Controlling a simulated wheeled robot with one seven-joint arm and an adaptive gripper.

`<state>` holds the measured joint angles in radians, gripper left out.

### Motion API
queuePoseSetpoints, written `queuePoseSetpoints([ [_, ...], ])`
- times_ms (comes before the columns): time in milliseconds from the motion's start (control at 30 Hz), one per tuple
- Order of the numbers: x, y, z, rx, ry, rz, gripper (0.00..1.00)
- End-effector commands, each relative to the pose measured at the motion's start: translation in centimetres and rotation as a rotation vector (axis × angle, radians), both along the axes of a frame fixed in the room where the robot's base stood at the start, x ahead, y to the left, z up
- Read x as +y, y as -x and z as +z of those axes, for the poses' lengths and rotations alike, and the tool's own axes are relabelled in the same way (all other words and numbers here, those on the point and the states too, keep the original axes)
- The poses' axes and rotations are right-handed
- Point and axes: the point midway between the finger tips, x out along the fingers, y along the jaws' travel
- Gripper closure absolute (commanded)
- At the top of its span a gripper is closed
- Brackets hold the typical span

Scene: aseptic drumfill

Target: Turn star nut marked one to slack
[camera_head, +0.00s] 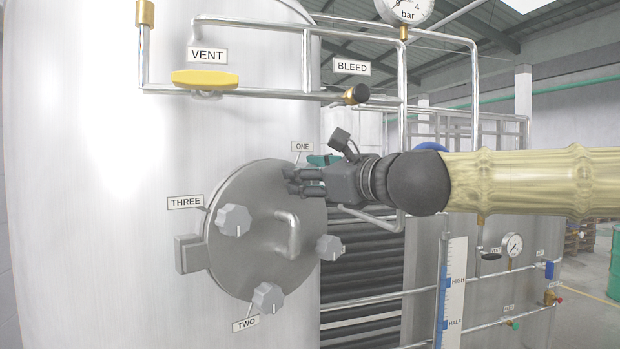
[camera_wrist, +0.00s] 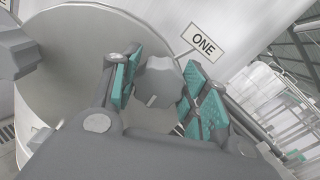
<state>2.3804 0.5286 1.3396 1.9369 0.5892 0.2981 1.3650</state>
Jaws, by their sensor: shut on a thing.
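The star nut marked one (camera_wrist: 158,84) is a grey lobed knob near the edge of the round hatch lid (camera_wrist: 75,70), beside the ONE label (camera_wrist: 203,43). My gripper (camera_wrist: 161,72) has its teal-padded fingers on either side of this nut and is shut on it. In the head view my gripper (camera_head: 300,182) reaches in from the right to the lid's upper right edge, below the ONE label (camera_head: 302,147). The nut itself is hidden there behind the fingers.
The lid also carries a nut by the THREE label (camera_head: 234,220), a nut by the TWO label (camera_head: 267,297), an unlabelled nut (camera_head: 328,247) at right and a bent handle (camera_head: 290,232). Pipes with a yellow VENT lever (camera_head: 205,78) and a BLEED valve (camera_head: 356,94) run above.

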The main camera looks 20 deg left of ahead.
Motion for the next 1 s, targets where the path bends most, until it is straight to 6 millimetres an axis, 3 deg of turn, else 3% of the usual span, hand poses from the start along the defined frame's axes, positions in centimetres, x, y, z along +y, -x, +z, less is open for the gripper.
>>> queuePoseSetpoints([
  [1000,0.07,0.18,-0.34,-0.776,0.479,-0.006,0.79],
])
